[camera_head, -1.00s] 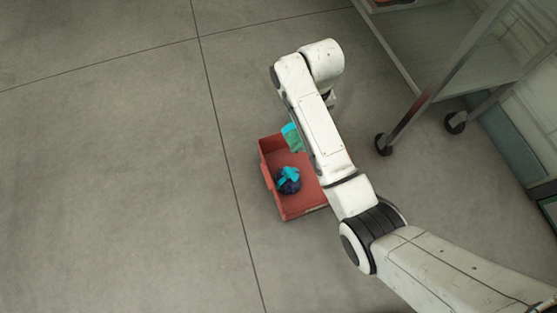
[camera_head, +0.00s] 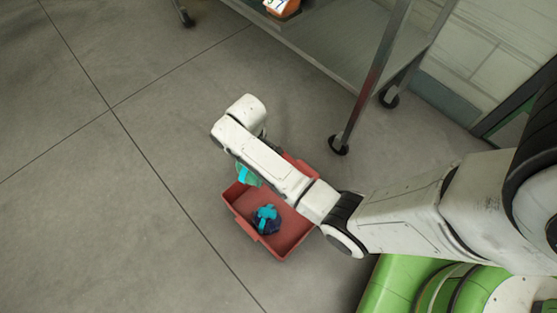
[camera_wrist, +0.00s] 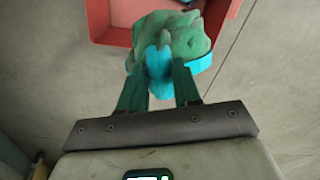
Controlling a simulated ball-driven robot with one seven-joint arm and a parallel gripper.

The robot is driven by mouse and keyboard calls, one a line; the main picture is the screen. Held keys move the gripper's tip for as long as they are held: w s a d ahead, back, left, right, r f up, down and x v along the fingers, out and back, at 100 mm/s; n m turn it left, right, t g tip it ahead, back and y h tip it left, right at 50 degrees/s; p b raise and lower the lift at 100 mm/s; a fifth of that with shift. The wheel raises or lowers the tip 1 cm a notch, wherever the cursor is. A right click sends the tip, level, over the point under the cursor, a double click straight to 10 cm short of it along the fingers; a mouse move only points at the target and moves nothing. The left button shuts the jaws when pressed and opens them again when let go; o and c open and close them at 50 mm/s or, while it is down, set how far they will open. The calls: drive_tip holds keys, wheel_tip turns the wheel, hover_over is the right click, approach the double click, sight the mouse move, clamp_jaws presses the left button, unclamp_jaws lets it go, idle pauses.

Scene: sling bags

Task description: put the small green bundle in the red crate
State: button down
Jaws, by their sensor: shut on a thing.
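The small green bundle (camera_wrist: 175,42) has a bright cyan band and is clamped between the fingers of my gripper (camera_wrist: 160,82) in the wrist view. In the head view, the green bundle (camera_head: 249,176) shows at the left edge of my arm, which hides my gripper's fingers. The red crate (camera_head: 240,218) stands on the floor, partly covered by my arm. The bundle appears over the crate's far-left part in the head view. In the wrist view, the red crate (camera_wrist: 104,22) shows behind and beyond the bundle, which seems to be above it.
A dark blue bundle with cyan straps (camera_head: 266,220) lies in the crate. A grey wheeled cart (camera_head: 330,45) stands behind, its near caster (camera_head: 338,146) on the floor; an orange container (camera_head: 283,7) is on it. The floor to the left is clear.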

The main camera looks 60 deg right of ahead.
drive_tip(key=s+d+f+n, duration=0.1)
drive_tip(key=s+d+f, duration=0.25)
drive_tip(key=s, duration=0.25)
drive_tip(key=s+d+f, duration=0.3)
drive_tip(key=s+f, duration=0.1)
drive_tip(key=s, duration=0.2)
wheel_tip(320, 180, down, 18)
drive_tip(key=b, duration=1)
drive_tip(key=shift+r+b, duration=0.25)
drive_tip(key=shift+b, duration=0.1)
drive_tip(key=shift+a+f, duration=0.1)
drive_tip(key=c, duration=0.8)
unclamp_jaws()
wheel_tip(320, 180, up, 12)
drive_tip(key=p, duration=0.7)
drive_tip(key=s+a+r+m, duration=0.1)
drive_tip(key=s+a+r, duration=0.1)
drive_tip(key=r, duration=0.4)
drive_tip(key=s+a+r, duration=0.3)
drive_tip(key=a+r, duration=0.2)
drive_tip(key=r, duration=0.2)
drive_tip(key=s+a+r+m+t, duration=0.1)
drive_tip(key=s+a+r, duration=0.1)
drive_tip(key=a+r, duration=0.2)
drive_tip(key=shift+s+r+m, duration=0.2)
drive_tip(key=shift+r+m, duration=0.1)
drive_tip(key=shift+r, duration=1.15)
